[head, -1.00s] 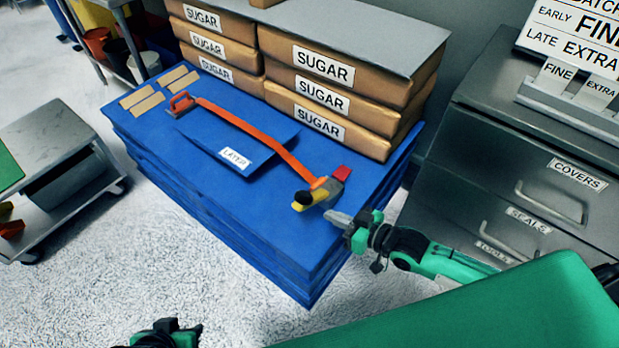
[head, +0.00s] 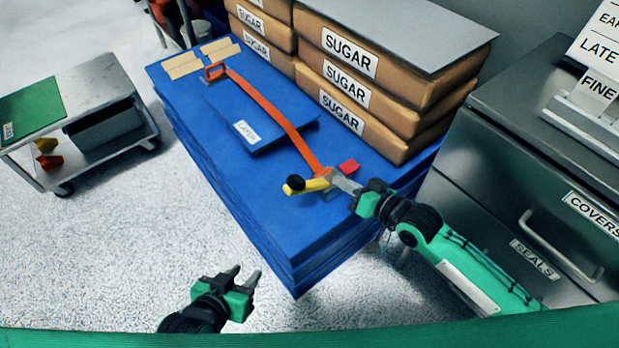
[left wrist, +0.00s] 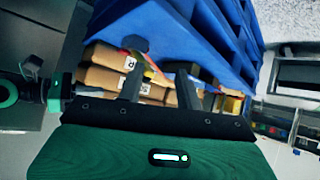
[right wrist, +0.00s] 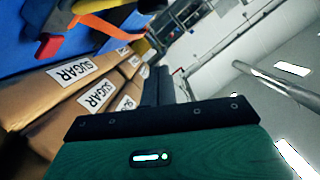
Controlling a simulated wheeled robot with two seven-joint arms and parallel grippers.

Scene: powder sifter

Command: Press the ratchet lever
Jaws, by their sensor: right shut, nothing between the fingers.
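The yellow ratchet lever (head: 313,185) with a black knob (head: 295,183) sits at the near end of the orange strap (head: 270,116) on the blue stack (head: 290,218), beside a red piece (head: 349,166). My right gripper (head: 346,182) is shut and empty. Its fingertips are at the ratchet, close to the lever's right end; whether they touch it I cannot tell. In the right wrist view the red piece (right wrist: 50,46) and strap (right wrist: 96,22) show at upper left, left of the fingers. My left gripper (head: 244,277) is open and empty, in front of the stack.
Sugar packs (head: 365,85) stand behind the strap on the stack. A wheeled cart (head: 90,140) is at the left. The floor between the cart and stack is clear.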

